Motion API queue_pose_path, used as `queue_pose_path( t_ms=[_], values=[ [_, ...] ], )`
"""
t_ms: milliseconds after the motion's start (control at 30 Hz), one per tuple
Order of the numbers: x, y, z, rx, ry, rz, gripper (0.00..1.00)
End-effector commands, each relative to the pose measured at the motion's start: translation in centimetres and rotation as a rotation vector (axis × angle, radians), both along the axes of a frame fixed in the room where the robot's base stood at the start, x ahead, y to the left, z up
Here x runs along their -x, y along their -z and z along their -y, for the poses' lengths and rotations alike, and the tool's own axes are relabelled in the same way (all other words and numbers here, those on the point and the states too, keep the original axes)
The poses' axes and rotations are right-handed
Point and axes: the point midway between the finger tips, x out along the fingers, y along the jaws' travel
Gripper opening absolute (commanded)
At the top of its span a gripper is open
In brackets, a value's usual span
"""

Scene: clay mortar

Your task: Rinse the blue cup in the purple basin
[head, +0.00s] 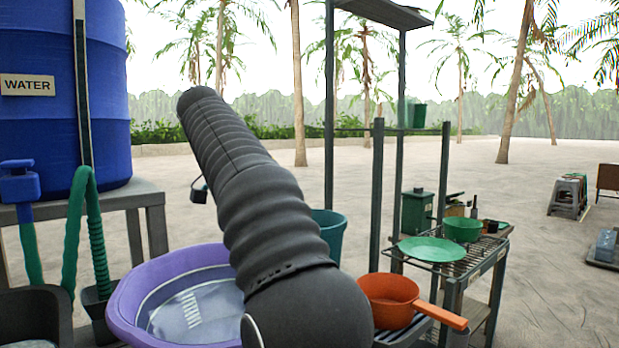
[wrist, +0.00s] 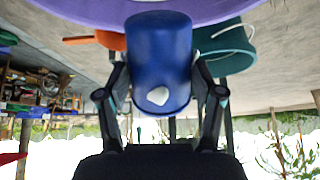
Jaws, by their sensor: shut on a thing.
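The blue cup (wrist: 160,45) is between the two fingers of my gripper (wrist: 160,78), which is shut on it. A pale patch shows on the cup near its lower end in the wrist view. The purple basin (head: 125,302) stands at the lower left in the head view and holds clear water (head: 197,312). Its purple side (wrist: 265,10) also crosses the top of the wrist view, beyond the cup. In the head view my arm covers the basin's right part, and neither the gripper nor the cup can be seen. I cannot tell the cup's height against the basin rim.
A blue water tank (head: 60,120) with a green hose (head: 75,230) stands left. A teal bucket (head: 329,232) is behind the basin. An orange pan (head: 390,290) sits right of my arm, near a rack table with a green plate (head: 432,249). Open sand lies beyond.

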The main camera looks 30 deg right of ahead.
Motion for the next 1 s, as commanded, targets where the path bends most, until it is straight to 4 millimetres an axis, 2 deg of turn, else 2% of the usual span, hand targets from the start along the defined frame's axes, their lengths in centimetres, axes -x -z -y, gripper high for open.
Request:
queue_pose_path(
  t_ms=[33,133,200,300,500,667,1000],
  values=[
    [0.3,0.1,-2.1,-0.049,-0.037,-0.010,0.32],
    [1.0,1.2,-5.7,-0.159,-0.110,-0.039,0.32],
    [1.5,1.5,-7.7,-0.235,-0.154,-0.063,0.32],
    [2.1,1.7,-9.2,-0.325,-0.191,-0.094,0.32],
    [2.4,1.8,-9.2,-0.437,-0.198,-0.130,0.32],
    [2.4,2.1,-9.3,-0.462,-0.199,-0.140,0.32],
    [2.5,5.3,-9.3,-0.462,-0.199,-0.141,0.32]
  ],
)
